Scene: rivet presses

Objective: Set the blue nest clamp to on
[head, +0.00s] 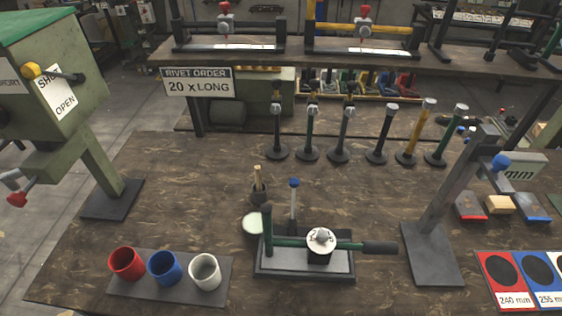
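A thin upright lever with a blue knob (294,183) stands behind the dark press base (305,265) at the front middle of the table; it looks like the blue nest clamp. Its lower end is hidden behind the press's green bar (290,241). I see no on or off marking beside it. Another blue knob (500,162) sits on the grey stand (440,205) at the right, so I cannot tell for certain which is the clamp. Neither of my grippers is in view.
The press's black handle (380,247) points right. Red, blue and white cups (205,271) stand at front left. A row of several upright tools (345,125) stands behind. A green machine (50,85) is at left. Bare wood (180,190) lies left of the press.

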